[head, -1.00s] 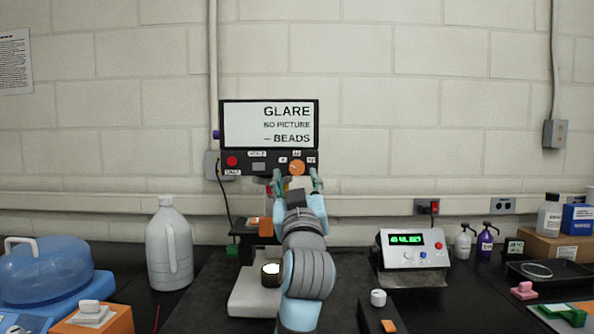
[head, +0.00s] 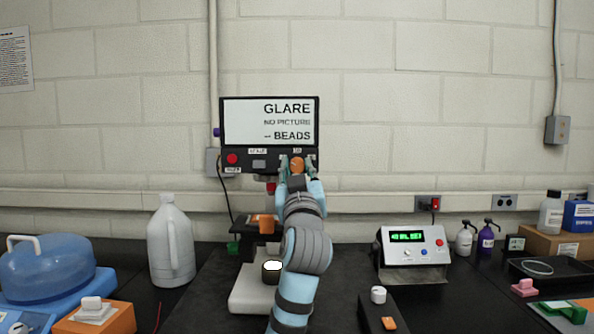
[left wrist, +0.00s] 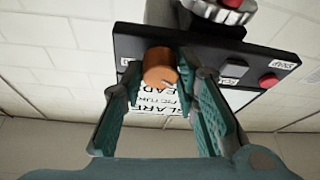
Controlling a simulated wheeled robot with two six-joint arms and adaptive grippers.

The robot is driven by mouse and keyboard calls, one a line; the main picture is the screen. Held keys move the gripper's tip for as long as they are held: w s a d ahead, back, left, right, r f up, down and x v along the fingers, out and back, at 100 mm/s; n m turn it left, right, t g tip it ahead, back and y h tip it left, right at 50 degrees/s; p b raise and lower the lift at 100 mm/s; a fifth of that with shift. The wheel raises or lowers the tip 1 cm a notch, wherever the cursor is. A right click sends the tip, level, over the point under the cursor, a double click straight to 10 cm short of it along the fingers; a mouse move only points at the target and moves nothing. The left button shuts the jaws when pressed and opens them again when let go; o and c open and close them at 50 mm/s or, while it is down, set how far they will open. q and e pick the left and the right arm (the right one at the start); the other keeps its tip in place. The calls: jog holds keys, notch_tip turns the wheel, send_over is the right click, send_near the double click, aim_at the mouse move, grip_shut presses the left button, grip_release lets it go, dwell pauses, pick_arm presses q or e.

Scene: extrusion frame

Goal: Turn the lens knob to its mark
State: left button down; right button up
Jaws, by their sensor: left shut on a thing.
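The orange lens knob (head: 297,164) sits at the right of the black control strip under the screen. It also shows in the left wrist view (left wrist: 160,68) between teal finger pads. My left gripper (head: 297,166) is shut on the knob from the front, one finger on each side. A small white label (head: 297,150) is above the knob; the fingers cover the strip at its sides. The screen (head: 268,122) reads "GLARE", "NO PICTURE", "BEADS". My right gripper is not in view.
A red button (head: 232,158) is at the strip's left. The microscope base (head: 250,296) stands below, partly behind my left arm. A white jug (head: 170,240) stands to the left, and a grey box with a green display (head: 412,248) to the right.

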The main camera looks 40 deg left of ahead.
pick_arm(q)
jog(key=m+h+p, duration=0.1)
jog(key=m+p, duration=0.1)
jog(key=m, duration=0.1)
jog(key=shift+a+r+t, duration=0.1)
jog(key=shift+t, duration=0.3)
jog(key=m+h+p, duration=0.2)
jog(key=m+p, duration=0.1)
jog(key=m, duration=0.1)
jog(key=m+t+h+p, duration=0.1)
jog(key=m+p, duration=0.3)
jog(key=m+h+p, duration=0.2)
jog(key=m+p, duration=0.1)
jog(key=p, duration=0.1)
jog(key=shift+s+a+r+m+t+h, duration=0.2)
jog(key=shift+m+t+h, duration=0.1)
jog(key=shift+m+t, duration=0.1)
jog(key=shift+f+m+h+p, duration=0.2)
jog(key=shift+m+h+p, duration=0.2)
jog(key=shift+m+p, duration=0.6)
jog(key=c, duration=1.2)
grip_release()
jog(key=shift+d, duration=0.1)
jog(key=shift+c, duration=0.2)
jog(key=shift+s, duration=0.15)
